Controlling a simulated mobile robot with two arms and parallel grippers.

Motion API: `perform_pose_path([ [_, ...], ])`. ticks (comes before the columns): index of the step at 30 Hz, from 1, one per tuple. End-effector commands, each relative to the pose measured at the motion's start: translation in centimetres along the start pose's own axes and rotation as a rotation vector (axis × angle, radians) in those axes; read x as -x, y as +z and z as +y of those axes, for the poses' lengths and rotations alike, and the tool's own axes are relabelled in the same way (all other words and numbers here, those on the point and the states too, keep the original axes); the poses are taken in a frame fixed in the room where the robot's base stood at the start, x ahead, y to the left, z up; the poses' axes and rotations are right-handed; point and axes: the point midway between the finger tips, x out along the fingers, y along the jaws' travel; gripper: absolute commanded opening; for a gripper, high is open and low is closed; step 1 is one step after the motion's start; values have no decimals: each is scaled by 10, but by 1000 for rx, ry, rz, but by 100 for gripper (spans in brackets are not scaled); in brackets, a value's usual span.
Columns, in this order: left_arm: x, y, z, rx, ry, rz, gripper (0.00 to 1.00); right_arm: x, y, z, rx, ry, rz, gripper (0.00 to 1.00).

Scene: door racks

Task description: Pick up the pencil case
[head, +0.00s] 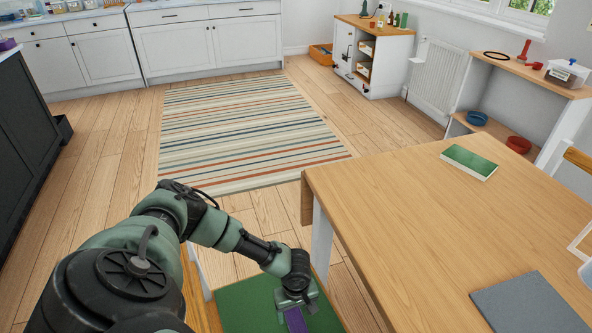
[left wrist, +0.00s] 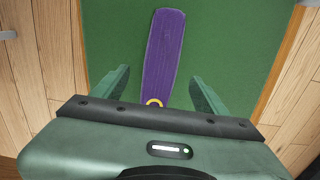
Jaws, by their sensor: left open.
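The pencil case (left wrist: 163,58) is a long purple pouch with a yellow ring at its near end. It lies on a green surface (left wrist: 230,40) with wooden edges. In the head view only part of the pencil case (head: 295,320) shows, just below my left gripper (head: 294,303). In the left wrist view my left gripper (left wrist: 157,92) is open, with one finger on each side of the pencil case's near end. I cannot tell how far the fingertips are above the surface. My right gripper is not in view.
A wooden table (head: 420,225) stands to the right of the green surface, with a green book (head: 469,162) and a grey mat (head: 530,303) on it. A striped rug (head: 240,130) lies on open floor ahead. A low cabinet (head: 380,60) and a shelf (head: 535,75) stand at the back right.

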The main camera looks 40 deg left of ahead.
Motion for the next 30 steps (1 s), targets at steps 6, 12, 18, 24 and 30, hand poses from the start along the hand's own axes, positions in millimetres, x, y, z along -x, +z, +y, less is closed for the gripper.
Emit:
perform_pose_path([
  [6, -35, 0, 0, -1, 0, 0, 73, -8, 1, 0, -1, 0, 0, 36],
  [12, -42, 0, 0, -1, 1, 1, 73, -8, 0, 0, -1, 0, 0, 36],
  [18, -42, 0, -1, -1, 1, 0, 57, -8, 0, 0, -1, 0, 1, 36],
  [24, -42, 0, 0, 0, 1, 0, 4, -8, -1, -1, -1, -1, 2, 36],
  [30, -42, 0, -1, 0, 1, 0, 4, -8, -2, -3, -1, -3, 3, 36],
])
